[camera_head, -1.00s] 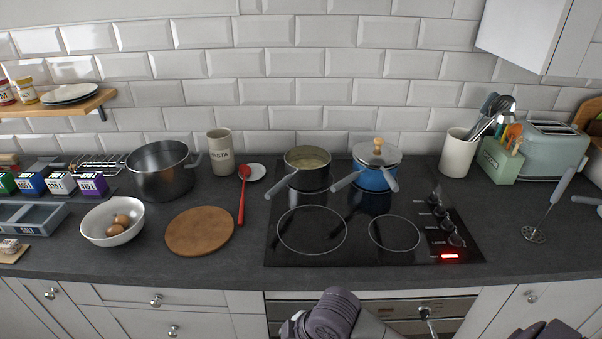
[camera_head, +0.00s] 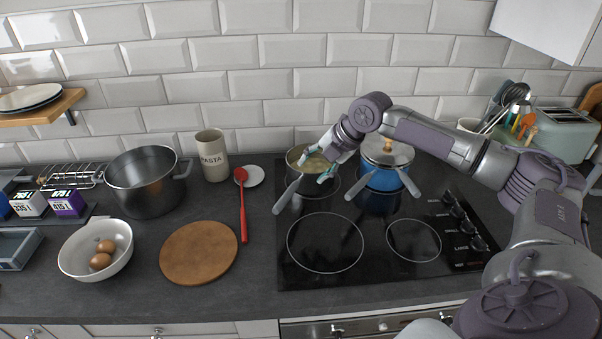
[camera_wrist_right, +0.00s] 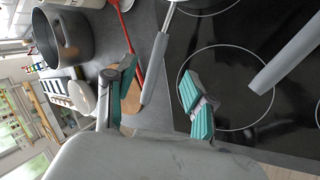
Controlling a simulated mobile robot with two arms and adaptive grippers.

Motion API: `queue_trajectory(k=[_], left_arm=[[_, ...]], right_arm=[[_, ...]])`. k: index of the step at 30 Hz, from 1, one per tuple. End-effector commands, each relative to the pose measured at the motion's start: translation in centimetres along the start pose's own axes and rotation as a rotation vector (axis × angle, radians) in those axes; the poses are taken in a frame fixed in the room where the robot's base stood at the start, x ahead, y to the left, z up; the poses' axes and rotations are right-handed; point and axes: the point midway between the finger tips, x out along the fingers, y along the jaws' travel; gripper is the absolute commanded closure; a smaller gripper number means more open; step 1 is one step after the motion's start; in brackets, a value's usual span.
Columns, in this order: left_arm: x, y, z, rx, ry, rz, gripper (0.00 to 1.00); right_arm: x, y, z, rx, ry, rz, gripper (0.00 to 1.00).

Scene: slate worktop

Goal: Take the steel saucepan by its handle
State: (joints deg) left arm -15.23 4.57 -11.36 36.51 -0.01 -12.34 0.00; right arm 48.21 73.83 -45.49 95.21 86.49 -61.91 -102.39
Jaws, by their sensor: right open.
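The steel saucepan (camera_head: 296,157) stands at the back left of the hob, with pale contents inside. Its grey handle (camera_head: 286,196) points toward the front left. My right gripper (camera_head: 314,168) is open and empty over the saucepan's right side, hiding part of it. In the right wrist view, the saucepan handle (camera_wrist_right: 156,72) shows between the two teal fingers of my right gripper (camera_wrist_right: 162,90), with clear space on both sides. I cannot tell how far above the handle the fingers are. My left gripper is not in view.
A blue pot (camera_head: 384,180) with a lid and wooden knob stands close right of the saucepan; grey handles jut forward there. The front of the hob (camera_head: 375,268) is clear. A red spoon (camera_head: 243,208), round board (camera_head: 199,252) and large pot (camera_head: 147,185) lie left.

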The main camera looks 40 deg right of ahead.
Motion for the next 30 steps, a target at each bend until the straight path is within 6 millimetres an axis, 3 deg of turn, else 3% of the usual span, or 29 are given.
queue_trajectory(k=[3, 7, 11, 15, 18, 24, 30], left_arm=[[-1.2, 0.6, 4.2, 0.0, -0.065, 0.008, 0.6], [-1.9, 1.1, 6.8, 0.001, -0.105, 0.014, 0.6], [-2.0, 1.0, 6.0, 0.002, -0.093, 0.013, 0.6], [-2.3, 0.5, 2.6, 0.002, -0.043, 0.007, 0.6], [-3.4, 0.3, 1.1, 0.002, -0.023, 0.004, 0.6], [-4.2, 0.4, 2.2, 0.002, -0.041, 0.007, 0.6], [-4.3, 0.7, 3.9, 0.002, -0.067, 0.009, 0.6]], right_arm=[[2.5, 0.2, -0.2, 0.001, 0.004, -0.002, 0.46], [4.7, 0.1, -0.1, 0.001, 0.002, -0.002, 0.46], [5.9, 0.1, -0.1, 0.0, 0.001, -0.002, 0.46], [6.7, 0.2, -0.4, -0.001, 0.002, -0.002, 0.46], [8.0, 0.5, -0.8, 0.0, 0.004, -0.003, 0.46], [10.8, 0.4, -0.9, 0.001, 0.001, -0.002, 0.46], [11.4, 0.3, -0.9, 0.0, 0.0, -0.001, 0.46]])
